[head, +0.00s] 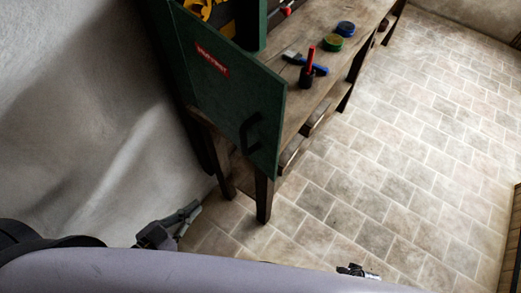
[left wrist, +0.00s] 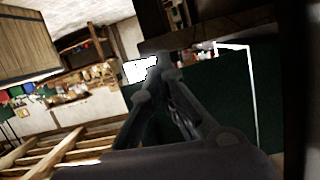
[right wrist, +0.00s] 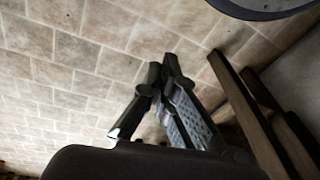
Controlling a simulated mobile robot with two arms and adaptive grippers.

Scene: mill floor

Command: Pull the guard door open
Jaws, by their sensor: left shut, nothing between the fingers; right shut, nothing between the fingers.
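The guard door (head: 225,90) is a dark green panel with a red label (head: 212,60) and a black bar handle (head: 250,133). In the head view it stands swung out from the green housing post (head: 253,25), and yellow parts (head: 207,10) show behind it. My left gripper (head: 192,211) is shut and empty, low near the wall, to the left of the handle and apart from it. In the left wrist view its fingers (left wrist: 158,62) are in front of a dark green surface. My right gripper (head: 355,270) is shut and empty over the floor; its fingers show in the right wrist view (right wrist: 162,68).
The tiled floor on the right is clear. A plaster wall (head: 80,110) is at left.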

